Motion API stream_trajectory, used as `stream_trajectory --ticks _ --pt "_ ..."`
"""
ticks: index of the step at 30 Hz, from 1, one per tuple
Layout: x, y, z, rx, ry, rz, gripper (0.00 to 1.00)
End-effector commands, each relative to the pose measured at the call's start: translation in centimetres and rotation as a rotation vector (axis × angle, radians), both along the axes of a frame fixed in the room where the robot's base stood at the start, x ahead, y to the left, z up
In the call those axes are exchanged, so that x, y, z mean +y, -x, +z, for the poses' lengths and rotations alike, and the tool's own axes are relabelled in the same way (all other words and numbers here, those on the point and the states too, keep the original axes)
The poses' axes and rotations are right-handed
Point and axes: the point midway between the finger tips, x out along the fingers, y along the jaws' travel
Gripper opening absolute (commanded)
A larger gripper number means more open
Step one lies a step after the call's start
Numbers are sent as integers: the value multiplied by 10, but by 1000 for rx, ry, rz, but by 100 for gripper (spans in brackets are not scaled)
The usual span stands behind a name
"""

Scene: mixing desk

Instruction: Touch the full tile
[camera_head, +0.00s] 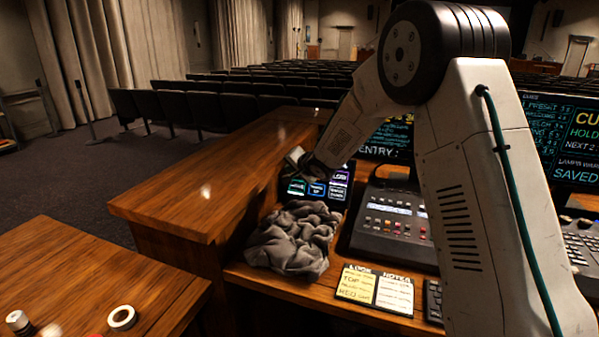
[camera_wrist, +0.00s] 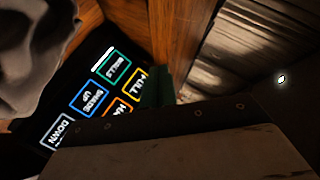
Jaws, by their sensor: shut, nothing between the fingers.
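The full tile (camera_wrist: 137,82) is a yellow-outlined tile on a dark touch panel, partly covered by my gripper in the wrist view. In the head view my gripper (camera_head: 296,158) is over the upper left of the panel (camera_head: 325,186), and I cannot make out the full tile there. My gripper is shut and empty. In the wrist view its dark green tip (camera_wrist: 158,86) lies close beside the full tile; I cannot tell whether they touch. Green, blue, white and orange tiles sit around it, the orange one partly hidden.
A crumpled grey cloth (camera_head: 294,240) lies just in front of the panel. A console (camera_head: 396,222) stands to its right, with a notes card (camera_head: 375,289) in front. A raised wooden ledge (camera_head: 205,205) borders the left. Monitors stand behind my arm.

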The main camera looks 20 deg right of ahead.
Motion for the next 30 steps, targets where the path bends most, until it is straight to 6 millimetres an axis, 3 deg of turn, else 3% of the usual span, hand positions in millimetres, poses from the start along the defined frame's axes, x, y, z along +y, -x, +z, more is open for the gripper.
stream_trajectory --ticks 18,30 --pt "-39 -52 -34 0 1 -1 0" --pt "-46 -62 -41 0 1 -1 0"
